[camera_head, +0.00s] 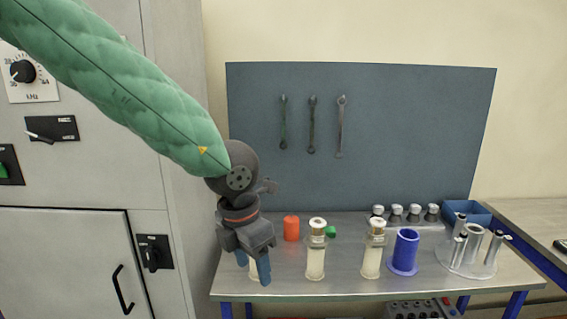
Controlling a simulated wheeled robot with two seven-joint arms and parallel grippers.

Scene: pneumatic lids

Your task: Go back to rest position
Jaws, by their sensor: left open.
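My left arm in its green padded sleeve comes in from the upper left. My left gripper (254,272) hangs pointing down over the left end of the metal table (340,285). Its blue fingertips are apart, and a pale object behind them is mostly hidden, so I cannot tell whether they touch it. A pale cylinder with a metal top (316,262) stands upright to the right of the gripper. A second similar cylinder (372,262) stands further right. My right gripper is not in view.
An orange cylinder (291,229) and a green piece (330,231) stand behind. A blue holder (404,252), a rack of metal tubes (468,255) and a blue bin (467,212) are at right. A grey cabinet (90,180) borders the left. Wrenches (312,125) hang on the blue-grey board.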

